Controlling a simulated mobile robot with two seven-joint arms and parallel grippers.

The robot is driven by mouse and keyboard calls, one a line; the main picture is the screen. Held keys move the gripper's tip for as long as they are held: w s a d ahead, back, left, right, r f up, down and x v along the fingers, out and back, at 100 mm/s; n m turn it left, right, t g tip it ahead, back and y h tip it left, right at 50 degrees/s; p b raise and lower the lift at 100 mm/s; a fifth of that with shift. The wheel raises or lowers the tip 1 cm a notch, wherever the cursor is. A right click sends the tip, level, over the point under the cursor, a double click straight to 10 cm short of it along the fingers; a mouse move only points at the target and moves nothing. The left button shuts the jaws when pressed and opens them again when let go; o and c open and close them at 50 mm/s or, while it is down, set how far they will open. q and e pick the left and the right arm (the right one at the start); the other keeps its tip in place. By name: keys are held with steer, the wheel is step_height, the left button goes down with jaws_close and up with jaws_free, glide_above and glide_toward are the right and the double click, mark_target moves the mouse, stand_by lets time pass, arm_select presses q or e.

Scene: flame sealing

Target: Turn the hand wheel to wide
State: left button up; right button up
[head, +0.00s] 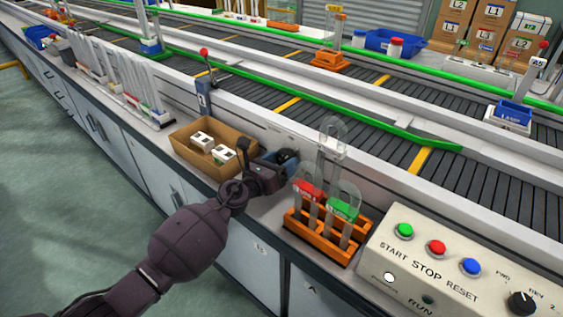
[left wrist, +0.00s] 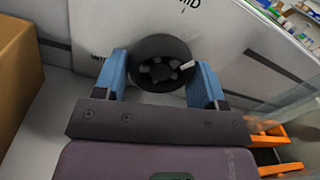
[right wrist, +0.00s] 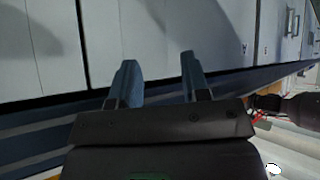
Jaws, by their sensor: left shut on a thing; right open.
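The hand wheel (left wrist: 160,62) is a dark round wheel on a pale upright panel (left wrist: 105,25). In the left wrist view, part of a label ending "ID" shows above it and letters starting "WI" show at its left. A small white mark on the wheel points right. My left gripper (left wrist: 163,78) has its blue fingers on both sides of the wheel, shut on it. In the head view my left gripper (head: 277,168) is at the wheel (head: 287,155), by the conveyor's side. My right gripper (right wrist: 158,80) is open and empty, facing cabinet fronts.
A cardboard box (head: 183,150) with white items stands left of my left gripper. An orange rack (head: 328,240) with red- and green-labelled clear pouches stands close at its right. A control panel (head: 450,262) with buttons is further right. The conveyor (head: 375,125) runs behind.

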arm_select(q)
steer(key=shift+n, duration=1.7)
steer(key=o, duration=0.7)
steer(key=shift+o, duration=1.1)
steer(key=shift+s+a+p, duration=0.3)
steer(key=shift+s+p, duration=0.05)
steer(key=shift+s, duration=0.05)
steer(key=p+v, duration=0.1)
steer(key=v, duration=0.7)
steer(key=shift+s+a, duration=0.2)
steer(key=shift+s, duration=0.2)
steer(key=shift+s+a, duration=0.3)
steer(key=shift+s, duration=0.05)
